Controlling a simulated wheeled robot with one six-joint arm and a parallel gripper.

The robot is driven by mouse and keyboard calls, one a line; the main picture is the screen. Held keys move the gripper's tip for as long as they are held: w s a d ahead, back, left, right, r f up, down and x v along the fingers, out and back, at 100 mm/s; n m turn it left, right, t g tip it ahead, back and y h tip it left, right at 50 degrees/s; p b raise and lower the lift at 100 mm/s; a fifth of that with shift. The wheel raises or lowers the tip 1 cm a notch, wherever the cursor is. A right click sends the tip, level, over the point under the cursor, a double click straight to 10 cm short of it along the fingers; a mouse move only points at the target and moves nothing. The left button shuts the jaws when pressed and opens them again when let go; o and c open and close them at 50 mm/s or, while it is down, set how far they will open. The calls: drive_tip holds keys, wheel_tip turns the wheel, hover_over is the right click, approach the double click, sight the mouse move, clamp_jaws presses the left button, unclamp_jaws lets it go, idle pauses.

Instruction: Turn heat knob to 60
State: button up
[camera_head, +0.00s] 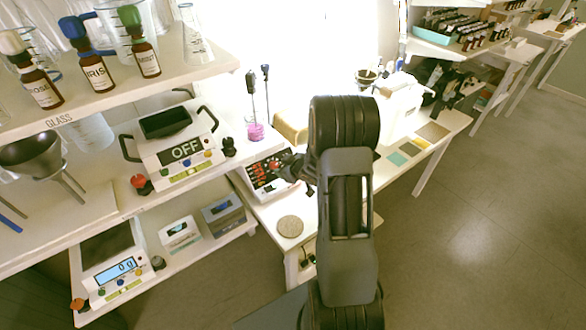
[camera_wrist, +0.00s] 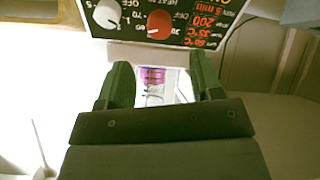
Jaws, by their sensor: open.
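The heater unit (camera_head: 262,187) is a white box with a black control panel on the bench, left of my arm. In the wrist view its panel (camera_wrist: 190,38) is upside down at the top. A red knob (camera_wrist: 159,23) sits beside lettering that seems to read HEAT, with a white knob (camera_wrist: 107,14) to its left. The red knob's exact setting is hard to read. My gripper (camera_wrist: 160,75) is open, its fingers apart and short of the panel in the picture. In the head view my gripper (camera_head: 303,172) is close to the panel and partly hides it.
A beaker with pink liquid (camera_head: 255,131) stands behind the unit; pink liquid also shows between my fingers in the wrist view (camera_wrist: 151,74). A round disc (camera_head: 290,226) lies on the bench in front. A shelf with a scale reading OFF (camera_head: 180,152) stands left.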

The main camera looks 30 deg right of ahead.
drive_tip(key=v, duration=0.6)
